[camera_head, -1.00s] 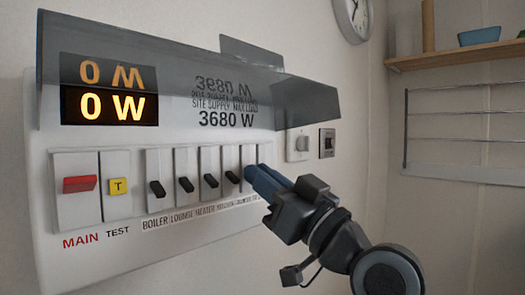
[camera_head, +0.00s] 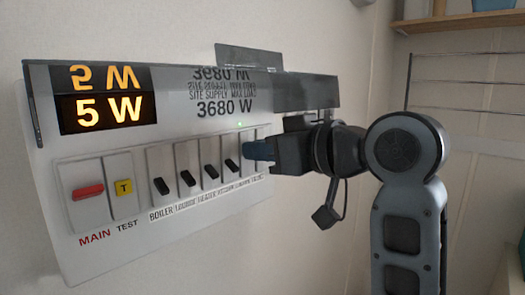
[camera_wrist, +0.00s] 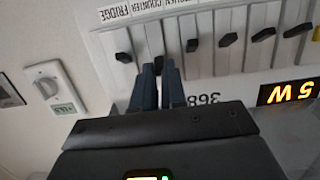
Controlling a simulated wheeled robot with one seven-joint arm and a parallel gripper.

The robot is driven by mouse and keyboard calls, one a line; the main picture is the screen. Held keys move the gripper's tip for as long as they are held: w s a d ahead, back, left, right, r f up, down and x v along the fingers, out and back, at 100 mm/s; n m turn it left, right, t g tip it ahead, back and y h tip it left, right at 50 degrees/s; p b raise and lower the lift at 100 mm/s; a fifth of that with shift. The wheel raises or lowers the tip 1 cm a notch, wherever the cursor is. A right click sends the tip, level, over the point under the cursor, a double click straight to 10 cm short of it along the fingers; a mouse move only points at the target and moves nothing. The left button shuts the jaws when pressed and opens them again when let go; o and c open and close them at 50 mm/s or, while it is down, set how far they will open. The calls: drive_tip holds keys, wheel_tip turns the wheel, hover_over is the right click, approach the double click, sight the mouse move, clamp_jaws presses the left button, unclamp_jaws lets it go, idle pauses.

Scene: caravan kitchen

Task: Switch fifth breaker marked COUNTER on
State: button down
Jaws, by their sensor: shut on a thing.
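The breaker panel (camera_head: 215,200) is on the wall, with a row of black-levered breakers to the right of MAIN and TEST. In the wrist view the panel is upside down, and the COUNTER lever (camera_wrist: 158,65) shows between the fingertips of my gripper (camera_wrist: 159,70), beside the FRIDGE lever (camera_wrist: 124,57). My gripper (camera_head: 257,150) is shut on the COUNTER lever, which sits higher on the panel than the other levers. In the head view my fingers hide it. The display (camera_head: 108,110) reads 5 W.
A clear raised cover (camera_head: 300,90) juts out just above my gripper. A wall switch (camera_wrist: 50,88) is beside the panel. A shelf (camera_head: 460,20) and wire rack (camera_head: 465,82) are at the right. The wall below the panel is clear.

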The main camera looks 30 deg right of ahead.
idle(0.5)
drive_tip(key=c, duration=1.2)
unclamp_jaws()
drive_tip(key=b+v, duration=0.7)
drive_tip(key=b, duration=0.7)
drive_tip(key=shift+s+d, duration=0.1)
drive_tip(key=shift+s, duration=0.2)
drive_tip(key=shift+r, duration=0.15)
